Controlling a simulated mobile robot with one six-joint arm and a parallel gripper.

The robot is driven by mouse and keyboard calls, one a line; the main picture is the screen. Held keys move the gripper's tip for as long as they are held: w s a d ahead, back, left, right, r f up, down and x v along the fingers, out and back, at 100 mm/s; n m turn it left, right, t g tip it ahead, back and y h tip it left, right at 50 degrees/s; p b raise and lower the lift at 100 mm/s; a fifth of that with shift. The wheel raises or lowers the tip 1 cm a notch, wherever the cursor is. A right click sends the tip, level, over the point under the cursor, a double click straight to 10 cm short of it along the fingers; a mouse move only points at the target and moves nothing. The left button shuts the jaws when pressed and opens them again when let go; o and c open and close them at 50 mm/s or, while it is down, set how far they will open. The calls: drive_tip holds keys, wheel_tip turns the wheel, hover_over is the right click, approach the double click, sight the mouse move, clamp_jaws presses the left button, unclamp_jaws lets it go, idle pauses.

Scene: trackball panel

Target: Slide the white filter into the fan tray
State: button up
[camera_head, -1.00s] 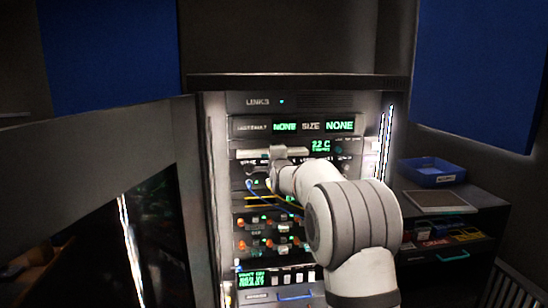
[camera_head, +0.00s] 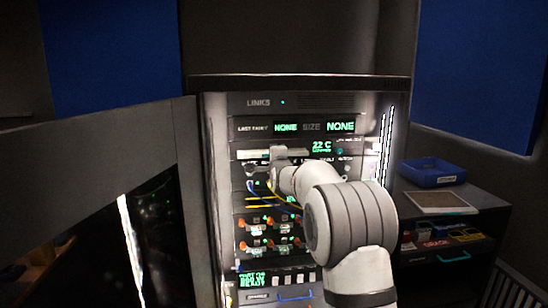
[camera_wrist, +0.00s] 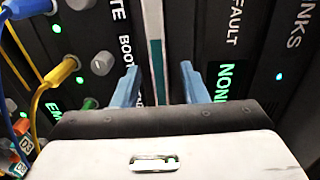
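The rack (camera_head: 268,104) stands open in front of me. A pale strip (camera_head: 253,155) runs across it below the NONE displays; it looks like the front edge of the white filter in the fan tray slot. In the wrist view this strip (camera_wrist: 155,30) is white with a teal part and passes between my fingers. My gripper (camera_wrist: 160,75) is open, with one blue finger on each side of the strip and a visible gap to both. In the head view my gripper (camera_head: 278,155) hides the strip's middle. How deep the filter sits cannot be seen.
Yellow and blue cables (camera_wrist: 52,85) plug in beside my gripper. A dark open door (camera_head: 110,165) stands at left. At right a cabinet carries a blue bin (camera_head: 432,173) and a flat framed panel (camera_head: 440,202); its open drawer (camera_head: 440,240) holds small items.

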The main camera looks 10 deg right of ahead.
drive_tip(key=s+b, duration=0.2)
drive_tip(key=s, duration=0.5)
drive_tip(key=shift+s, duration=0.35)
drive_tip(key=shift+a, duration=0.1)
drive_tip(key=s+f+n+g, duration=0.5)
drive_tip(key=s+f+n, duration=0.1)
drive_tip(key=s, duration=0.9)
drive_tip(key=s+f+n+g, duration=0.5)
drive_tip(key=s+f, duration=0.4)
drive_tip(key=s, duration=0.7)
drive_tip(key=s+f+n+g, duration=0.5)
drive_tip(key=s+f+n, duration=0.2)
drive_tip(key=s, duration=0.9)
drive_tip(key=shift+f, duration=0.25)
